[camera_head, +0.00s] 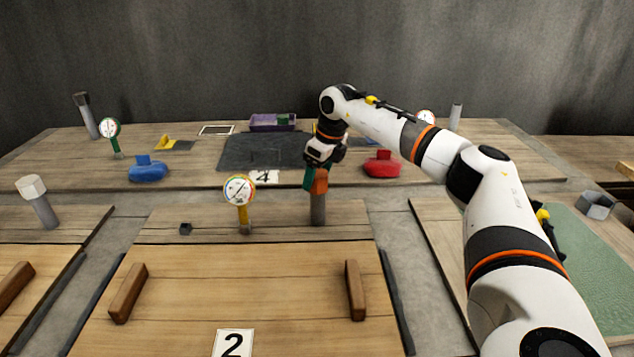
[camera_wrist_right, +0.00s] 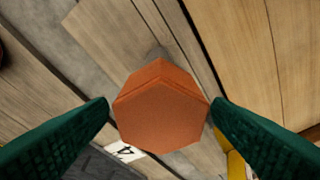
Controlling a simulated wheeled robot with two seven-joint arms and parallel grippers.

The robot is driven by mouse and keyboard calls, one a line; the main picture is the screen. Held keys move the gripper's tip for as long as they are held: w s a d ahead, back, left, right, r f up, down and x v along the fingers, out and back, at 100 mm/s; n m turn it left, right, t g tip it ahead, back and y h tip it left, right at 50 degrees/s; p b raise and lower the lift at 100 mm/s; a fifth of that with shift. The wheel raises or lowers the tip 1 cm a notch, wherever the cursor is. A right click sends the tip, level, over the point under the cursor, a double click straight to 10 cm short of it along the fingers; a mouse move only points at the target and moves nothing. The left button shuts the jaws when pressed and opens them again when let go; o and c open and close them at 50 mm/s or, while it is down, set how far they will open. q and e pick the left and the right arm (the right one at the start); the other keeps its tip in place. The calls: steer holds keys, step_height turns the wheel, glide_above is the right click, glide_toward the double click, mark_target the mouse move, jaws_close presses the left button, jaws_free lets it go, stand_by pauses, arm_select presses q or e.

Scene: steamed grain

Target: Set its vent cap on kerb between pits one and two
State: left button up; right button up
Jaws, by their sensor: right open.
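The orange six-sided vent cap (camera_head: 320,182) sits on top of a grey pipe (camera_head: 318,212) at the back right of pit two's wooden cover (camera_head: 250,270). My right gripper (camera_head: 312,183) is at the cap from above. In the right wrist view its green fingers (camera_wrist_right: 160,108) stand open on both sides of the cap (camera_wrist_right: 160,110). Whether they touch it is hard to tell. Grey kerb strips run along the left (camera_head: 85,290) and right (camera_head: 425,300) of pit two. No label for pit one shows. My left gripper is not in view.
A yellow-stemmed gauge (camera_head: 243,215) and a small dark block (camera_head: 185,228) stand left of the pipe. Brown handles (camera_head: 128,293) rise from the cover. A red lidded object (camera_head: 382,165) and a blue one (camera_head: 148,170) lie behind. A white-capped pipe (camera_head: 38,203) stands left.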

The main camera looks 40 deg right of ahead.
mark_target(317, 173)
steer(key=shift+w+f, duration=0.1)
steer(key=shift+f, duration=0.4)
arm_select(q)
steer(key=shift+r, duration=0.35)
arm_select(e)
steer(key=shift+r, duration=0.1)
steer(key=c, duration=1.1)
steer(key=shift+c, duration=0.2)
